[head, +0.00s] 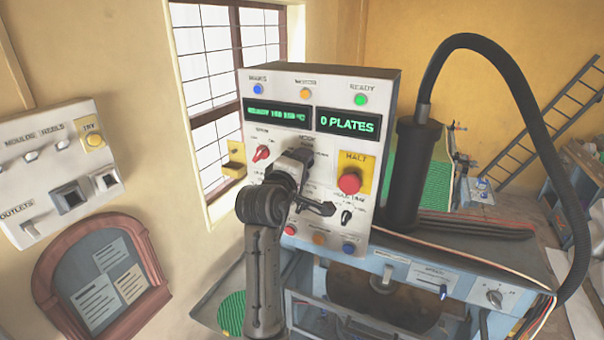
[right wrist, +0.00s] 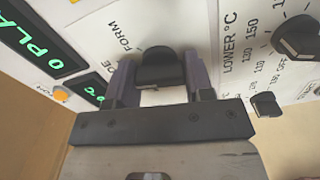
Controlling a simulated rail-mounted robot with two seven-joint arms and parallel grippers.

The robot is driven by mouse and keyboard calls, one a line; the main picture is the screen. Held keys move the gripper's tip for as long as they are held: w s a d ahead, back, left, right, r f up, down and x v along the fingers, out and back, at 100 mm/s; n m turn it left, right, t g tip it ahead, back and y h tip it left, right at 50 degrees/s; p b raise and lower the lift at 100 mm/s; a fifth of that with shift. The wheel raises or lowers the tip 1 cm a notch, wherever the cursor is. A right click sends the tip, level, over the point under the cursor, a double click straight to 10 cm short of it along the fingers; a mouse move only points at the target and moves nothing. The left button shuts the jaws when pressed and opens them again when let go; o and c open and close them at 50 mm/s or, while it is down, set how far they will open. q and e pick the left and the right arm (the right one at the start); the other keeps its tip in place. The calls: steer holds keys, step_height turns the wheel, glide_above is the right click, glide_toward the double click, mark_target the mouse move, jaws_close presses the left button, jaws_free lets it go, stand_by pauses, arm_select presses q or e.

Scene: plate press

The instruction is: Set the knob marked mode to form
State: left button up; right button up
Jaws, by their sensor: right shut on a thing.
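The mode knob (right wrist: 158,66) is a black knob on the white control panel (head: 285,85). In the right wrist view it sits between the two fingers of my right gripper (right wrist: 160,80), which is shut on it. The word FORM (right wrist: 125,37) is printed on the panel beside the knob, towards the display. I cannot tell which marking the knob points to. In the head view my right gripper (head: 297,160) is at the middle of the panel, just below the mode label, and hides the knob. My left gripper is not in view.
Close to my right gripper are a red HALT button (head: 349,182), a red knob (head: 261,153), a small black switch (head: 346,216) and a LOWER °C dial (right wrist: 298,38). The display reads 0 PLATES (head: 347,123). A thick black hose (head: 480,48) arches at right.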

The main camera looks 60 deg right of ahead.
steer(key=m+b, duration=0.3)
steer(key=m, duration=0.1)
steer(key=shift+f+m, duration=0.15)
steer(key=shift+m, duration=0.15)
steer(key=shift+m+b, duration=1.6)
steer(key=shift+m, duration=0.6)
steer(key=o, duration=0.9)
